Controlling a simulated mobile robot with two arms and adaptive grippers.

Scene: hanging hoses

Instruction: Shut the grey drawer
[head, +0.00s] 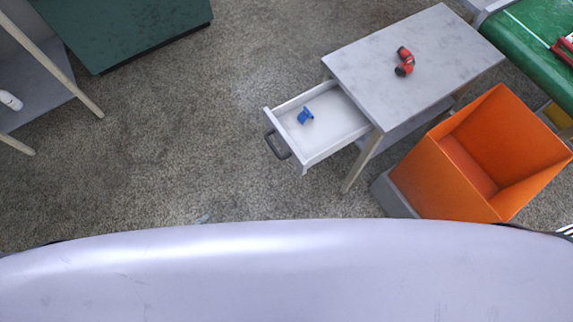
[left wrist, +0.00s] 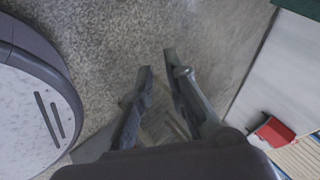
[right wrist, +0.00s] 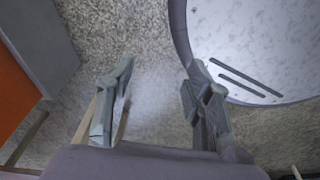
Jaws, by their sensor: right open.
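The grey drawer (head: 338,133) stands well out of the left side of a small grey-topped table (head: 420,55) in the head view. Its dark handle (head: 278,147) is on the front panel, facing left. A small blue object (head: 306,116) lies inside the drawer. My left gripper (left wrist: 157,62) shows in the left wrist view, its fingers apart by a narrow gap, empty over the carpet. My right gripper (right wrist: 160,65) shows in the right wrist view, wide open and empty over the carpet. Neither gripper shows in the head view, so their distance from the drawer is unclear.
A red object (head: 404,62) lies on the tabletop. An orange bin (head: 440,185) stands just right of the drawer, beside a green-topped piece (head: 530,40). A dark green cabinet (head: 125,30) is at upper left. Carpet left of the drawer is clear. My body fills the bottom.

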